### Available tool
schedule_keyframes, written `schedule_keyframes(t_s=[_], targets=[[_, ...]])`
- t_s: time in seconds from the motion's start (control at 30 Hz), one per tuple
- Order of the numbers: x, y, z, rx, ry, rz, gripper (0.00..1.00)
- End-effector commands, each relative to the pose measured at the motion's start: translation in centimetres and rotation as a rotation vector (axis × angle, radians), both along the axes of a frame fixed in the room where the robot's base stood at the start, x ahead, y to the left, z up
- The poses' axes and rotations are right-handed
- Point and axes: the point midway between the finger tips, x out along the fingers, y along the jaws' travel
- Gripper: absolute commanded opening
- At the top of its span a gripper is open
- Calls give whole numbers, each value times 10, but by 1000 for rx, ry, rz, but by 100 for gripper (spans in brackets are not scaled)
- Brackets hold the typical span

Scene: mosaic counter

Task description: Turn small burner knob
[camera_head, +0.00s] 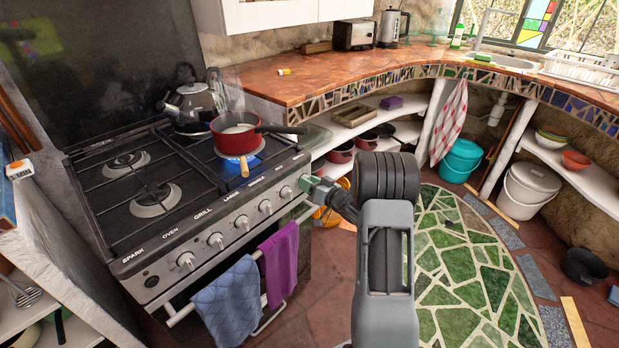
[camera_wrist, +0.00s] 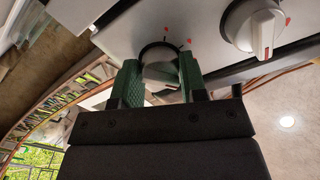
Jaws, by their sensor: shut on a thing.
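The stove (camera_head: 205,215) has a row of white knobs along its sloped front panel. My gripper (camera_head: 312,185) reaches the right end of that row, at the last knob, under the small burner label. In the wrist view my gripper's green fingers (camera_wrist: 161,82) stand on both sides of the small burner knob (camera_wrist: 160,68) and are shut on it. The knob is partly hidden between the fingers, so its pointer cannot be read. Red marks show on the panel around it. The neighbouring knob (camera_wrist: 252,28) is free, with its ridge roughly upright in this view.
A red pot (camera_head: 236,142) sits on a right-hand burner, with a blue glow beside it and a kettle (camera_head: 196,100) behind. A purple towel (camera_head: 280,263) and a blue towel (camera_head: 229,303) hang from the oven rail. The green mosaic floor (camera_head: 470,285) is clear.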

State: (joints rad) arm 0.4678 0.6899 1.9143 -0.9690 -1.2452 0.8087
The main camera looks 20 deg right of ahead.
Motion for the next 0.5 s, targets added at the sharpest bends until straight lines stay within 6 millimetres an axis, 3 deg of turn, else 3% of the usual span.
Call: schedule_keyframes(t_s=[0.5], targets=[[0, 0, 3, 413, 189, -1, 16]])
